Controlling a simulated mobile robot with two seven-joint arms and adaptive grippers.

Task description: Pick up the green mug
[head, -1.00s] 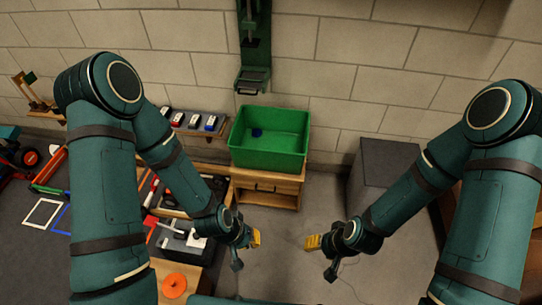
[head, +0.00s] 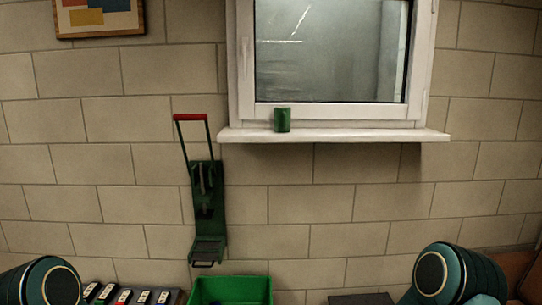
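The green mug (head: 282,120) stands upright on the white windowsill (head: 330,136), left of the sill's middle and in front of the window glass. No handle can be made out on it. Only the upper parts of my two arms show at the bottom left and bottom right corners, well below and apart from the mug. Both of my grippers are below the picture and out of view.
A green wall-mounted device with a red handle (head: 205,195) hangs left of the sill. A green bin (head: 230,290) stands below it. Small boxed items (head: 125,295) sit on a shelf at the bottom left. The wall below the sill is clear.

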